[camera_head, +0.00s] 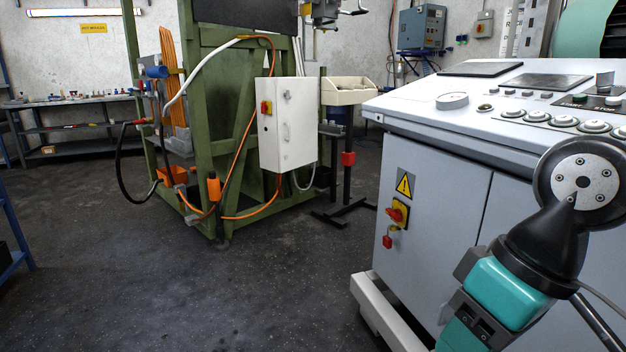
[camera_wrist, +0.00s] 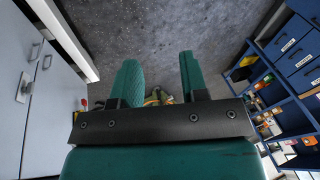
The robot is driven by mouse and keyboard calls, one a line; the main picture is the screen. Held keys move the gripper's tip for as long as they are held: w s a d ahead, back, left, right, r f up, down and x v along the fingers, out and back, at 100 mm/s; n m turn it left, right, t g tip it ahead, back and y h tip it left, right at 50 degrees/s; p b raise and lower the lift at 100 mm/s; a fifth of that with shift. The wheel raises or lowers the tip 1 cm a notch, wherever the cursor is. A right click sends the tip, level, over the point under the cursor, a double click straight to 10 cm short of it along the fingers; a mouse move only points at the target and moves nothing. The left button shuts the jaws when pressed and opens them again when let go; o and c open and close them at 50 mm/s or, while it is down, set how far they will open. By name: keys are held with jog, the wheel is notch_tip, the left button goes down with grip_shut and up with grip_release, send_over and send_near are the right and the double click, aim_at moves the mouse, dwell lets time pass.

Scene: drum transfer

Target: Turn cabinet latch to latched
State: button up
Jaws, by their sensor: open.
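In the wrist view, a pale grey cabinet stands at the left, with a metal latch or handle plate (camera_wrist: 24,87) on its door. A second small fitting (camera_wrist: 47,62) sits further up on it. I cannot tell whether the latch is turned. My gripper (camera_wrist: 158,60) shows as two green fingers, apart and empty, over the dark floor. It is to the right of the cabinet and not touching it. In the head view, a grey console cabinet (camera_head: 440,220) carries a red and yellow switch (camera_head: 397,213). My gripper does not show clearly there.
A white control box (camera_head: 287,125) with a red switch hangs on a green frame (camera_head: 200,130). Hoses and orange cables run around the frame. A blue drawer and shelf unit (camera_wrist: 290,55) stands at the right in the wrist view. The dark floor (camera_head: 240,290) in front is clear.

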jog(key=s+n, duration=0.1)
jog(key=s, duration=0.4)
notch_tip(320, 180, up, 22)
jog(key=w+p, duration=0.1)
jog(key=p, duration=2.1)
jog(key=shift+w+a+r+p, duration=0.15)
jog(key=shift+w+a+p, duration=0.1)
jog(key=shift+a+p, duration=0.05)
